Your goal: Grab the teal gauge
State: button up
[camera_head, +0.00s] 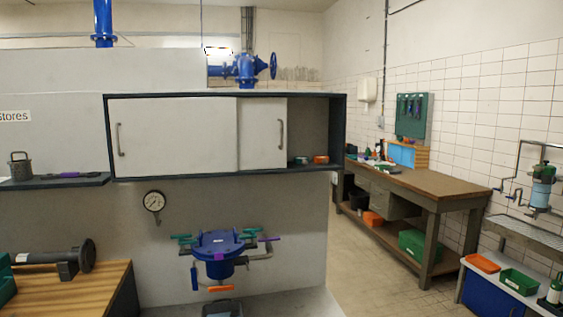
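I cannot pick out a teal gauge for certain. A small teal item (301,160) sits in the open right end of the wall cabinet (226,179), beside an orange-red item (321,159); it is too small to tell what it is. A round gauge (154,201) with a pale dial and dark rim is on the grey panel below the cabinet. My gripper is not in view.
A blue vessel (219,243) with teal, purple and orange handles stands below the cabinet. Two pale sliding doors (180,137) cover most of the cabinet. A wooden bench (70,287) is front left. A workbench (430,185) stands right, with clear floor (350,270) before it.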

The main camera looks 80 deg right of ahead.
aim_at(304, 160)
jog(key=z, duration=0.1)
jog(key=i, duration=0.4)
jog(key=u, duration=0.95)
jog(key=k, duration=0.1)
jog(key=z, duration=2.7)
jog(key=k, duration=0.6)
jog(key=u, duration=0.15)
jog(key=i, duration=0.2)
jog(key=z, duration=0.1)
